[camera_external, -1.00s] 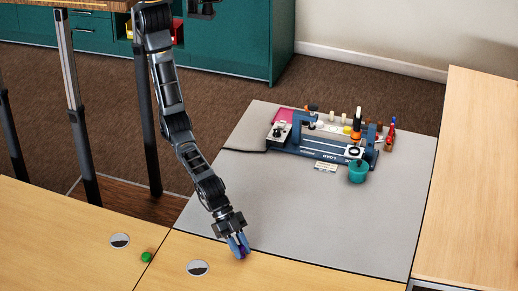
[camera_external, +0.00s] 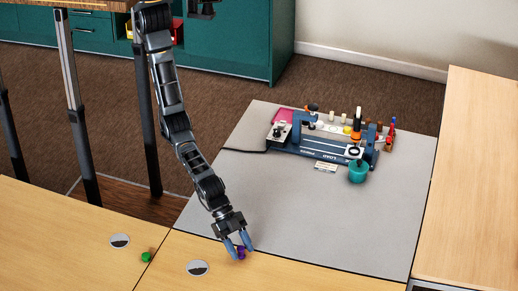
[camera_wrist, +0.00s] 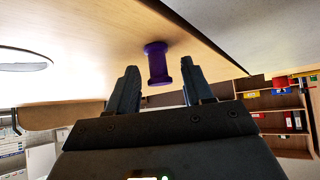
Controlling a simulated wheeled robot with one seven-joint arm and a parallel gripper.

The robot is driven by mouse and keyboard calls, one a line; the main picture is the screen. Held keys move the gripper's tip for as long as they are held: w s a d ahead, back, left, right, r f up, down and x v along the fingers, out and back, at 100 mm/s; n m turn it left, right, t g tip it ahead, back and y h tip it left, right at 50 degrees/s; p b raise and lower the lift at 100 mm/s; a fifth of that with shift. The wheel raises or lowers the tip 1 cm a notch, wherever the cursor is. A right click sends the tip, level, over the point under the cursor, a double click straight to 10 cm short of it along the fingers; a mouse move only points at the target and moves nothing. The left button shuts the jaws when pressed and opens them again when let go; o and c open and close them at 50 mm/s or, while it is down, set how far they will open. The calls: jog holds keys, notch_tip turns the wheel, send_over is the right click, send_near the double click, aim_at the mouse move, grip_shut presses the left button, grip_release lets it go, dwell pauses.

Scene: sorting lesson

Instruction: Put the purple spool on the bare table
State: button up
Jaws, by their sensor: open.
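The purple spool (camera_external: 241,253) stands on the bare wooden table (camera_external: 300,273), close to the edge of the grey mat (camera_external: 330,220). My gripper (camera_external: 241,247) is open around it, with a blue-grey finger on either side. In the wrist view the spool (camera_wrist: 157,63) shows between the open fingers of my gripper (camera_wrist: 157,88), with a gap on both sides. The spool appears upright on the wood there.
A green spool-like piece (camera_external: 146,257) sits on the wood at the left. Round grey discs (camera_external: 198,268) are set in the tabletop. A blue machine (camera_external: 320,145) and a teal cup (camera_external: 359,172) stand at the back of the mat. The mat's middle is clear.

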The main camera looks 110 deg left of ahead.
jog(key=v, duration=1.2)
jog(key=shift+p, duration=0.45)
